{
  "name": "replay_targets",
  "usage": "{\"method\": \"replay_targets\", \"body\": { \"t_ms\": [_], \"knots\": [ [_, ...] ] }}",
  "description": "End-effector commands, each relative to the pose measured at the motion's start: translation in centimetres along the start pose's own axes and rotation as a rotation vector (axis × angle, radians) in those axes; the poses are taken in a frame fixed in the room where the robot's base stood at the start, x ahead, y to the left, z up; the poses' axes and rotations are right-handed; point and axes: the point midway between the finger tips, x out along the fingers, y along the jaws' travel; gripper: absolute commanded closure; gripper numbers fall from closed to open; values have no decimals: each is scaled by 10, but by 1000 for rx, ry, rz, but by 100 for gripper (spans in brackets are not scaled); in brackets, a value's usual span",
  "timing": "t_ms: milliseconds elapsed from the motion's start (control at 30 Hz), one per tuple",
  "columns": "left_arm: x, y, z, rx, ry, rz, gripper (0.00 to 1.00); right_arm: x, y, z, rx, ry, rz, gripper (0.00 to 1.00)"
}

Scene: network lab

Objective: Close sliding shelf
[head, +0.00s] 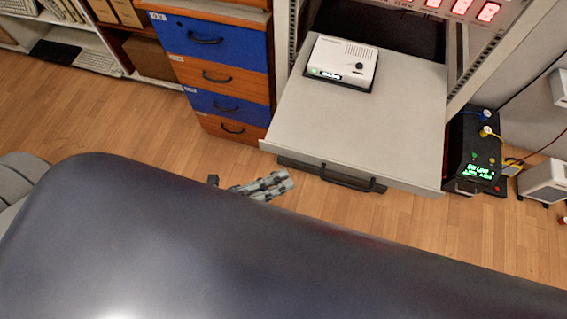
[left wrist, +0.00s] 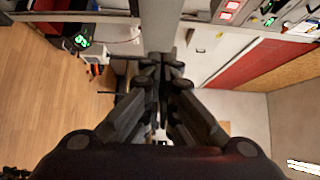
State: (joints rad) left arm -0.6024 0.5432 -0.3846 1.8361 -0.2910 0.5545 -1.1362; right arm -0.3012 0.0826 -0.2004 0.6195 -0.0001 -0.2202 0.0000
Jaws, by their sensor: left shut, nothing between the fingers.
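The sliding shelf (head: 400,125) is a light grey tray pulled out of the rack, with a dark handle (head: 347,181) below its front edge. A white device (head: 340,62) stands on the back left of the shelf. My left gripper (head: 286,182) is shut and empty. In the head view it shows just in front of the shelf's front left part, left of the handle, apart from the handle in the picture. My own dark body hides the rest of that arm. The left wrist view shows its closed fingers (left wrist: 163,62) pointing at a grey upright band. My right gripper is not in view.
A blue and orange drawer cabinet (head: 228,82) stands close left of the shelf. A black device with a green display (head: 474,152) stands on the floor to the right, with a white box (head: 543,181) beyond. Wooden floor is free at the left.

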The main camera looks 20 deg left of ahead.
Motion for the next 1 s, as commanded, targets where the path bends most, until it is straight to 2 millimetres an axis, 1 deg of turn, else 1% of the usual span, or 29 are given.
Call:
{"method": "replay_targets", "body": {
  "t_ms": [33, 100, 267, 800, 933, 1000],
  "knots": [
    [6, -1, 8, 4, 0, 0, 100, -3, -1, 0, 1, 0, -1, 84],
    [12, -1, 15, 3, 0, 0, 100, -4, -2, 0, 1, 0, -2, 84],
    [22, 0, 25, 1, 0, 1, 100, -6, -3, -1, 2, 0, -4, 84],
    [26, 1, 29, 0, -1, 2, 100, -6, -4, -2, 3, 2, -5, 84],
    [32, 1, 35, 2, 0, 0, 100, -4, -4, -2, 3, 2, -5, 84],
    [38, 1, 42, 4, -1, -1, 100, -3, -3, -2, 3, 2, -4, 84]
  ]
}}
